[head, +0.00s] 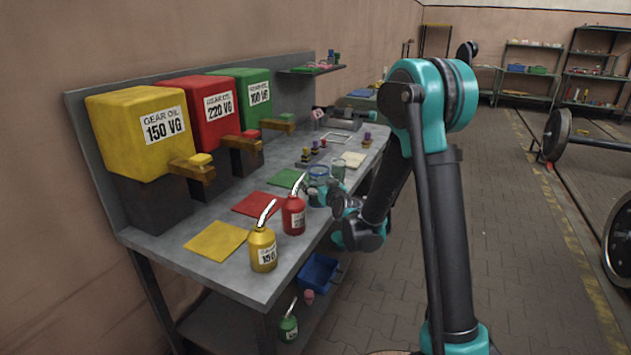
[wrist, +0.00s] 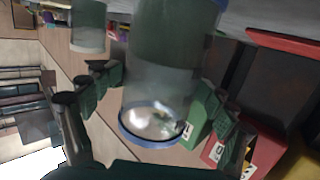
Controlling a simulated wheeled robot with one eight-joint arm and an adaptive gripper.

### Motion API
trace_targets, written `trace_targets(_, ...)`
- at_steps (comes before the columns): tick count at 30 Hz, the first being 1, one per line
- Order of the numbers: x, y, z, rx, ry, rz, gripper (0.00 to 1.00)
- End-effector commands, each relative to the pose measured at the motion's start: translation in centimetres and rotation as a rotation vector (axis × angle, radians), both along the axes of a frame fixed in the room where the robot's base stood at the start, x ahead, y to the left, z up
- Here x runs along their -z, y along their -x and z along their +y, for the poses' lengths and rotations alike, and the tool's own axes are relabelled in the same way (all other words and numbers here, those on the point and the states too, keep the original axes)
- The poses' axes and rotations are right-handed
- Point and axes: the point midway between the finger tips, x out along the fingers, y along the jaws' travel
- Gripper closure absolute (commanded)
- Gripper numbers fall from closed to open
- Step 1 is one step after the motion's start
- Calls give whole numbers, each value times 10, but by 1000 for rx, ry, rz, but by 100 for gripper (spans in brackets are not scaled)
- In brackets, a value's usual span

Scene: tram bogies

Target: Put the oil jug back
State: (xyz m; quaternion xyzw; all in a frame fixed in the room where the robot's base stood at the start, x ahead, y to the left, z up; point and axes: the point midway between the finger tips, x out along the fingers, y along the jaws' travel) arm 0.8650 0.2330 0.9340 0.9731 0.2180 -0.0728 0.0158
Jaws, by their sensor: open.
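A yellow oil jug (head: 263,249) labelled 150 and a red oil jug (head: 293,215) stand upright near the bench's front edge. A green oil jug (head: 288,328) stands on the lower shelf. Yellow (head: 217,239), red (head: 258,204) and green (head: 288,178) mats lie on the bench. My gripper (head: 326,194) is open at the bench edge, right of the red jug, by a clear blue-rimmed jar (head: 317,171). In the wrist view, the jar (wrist: 157,95) shows between my spread fingers (wrist: 150,113); whether they touch it is unclear.
Yellow (head: 125,140), red (head: 199,118) and green (head: 239,104) gear oil tanks stand along the bench's back. Another clear jar (head: 338,167) stands behind my gripper. A blue bin (head: 318,272) is below the bench. The floor to the right is mostly open near the bench.

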Motion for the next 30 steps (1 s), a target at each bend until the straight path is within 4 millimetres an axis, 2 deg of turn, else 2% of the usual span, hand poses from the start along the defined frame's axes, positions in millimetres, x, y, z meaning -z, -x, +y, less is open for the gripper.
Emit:
trace_targets(3,-4,25,-12,0,0,0,16)
trace_targets(9,-9,55,-26,0,0,0,16)
trace_targets(15,-12,70,-33,0,1,0,16)
trace_targets(22,-11,76,-39,0,8,19,16)
trace_targets(26,-6,93,-60,3,38,105,16)
trace_targets(30,10,129,-99,25,91,269,16)
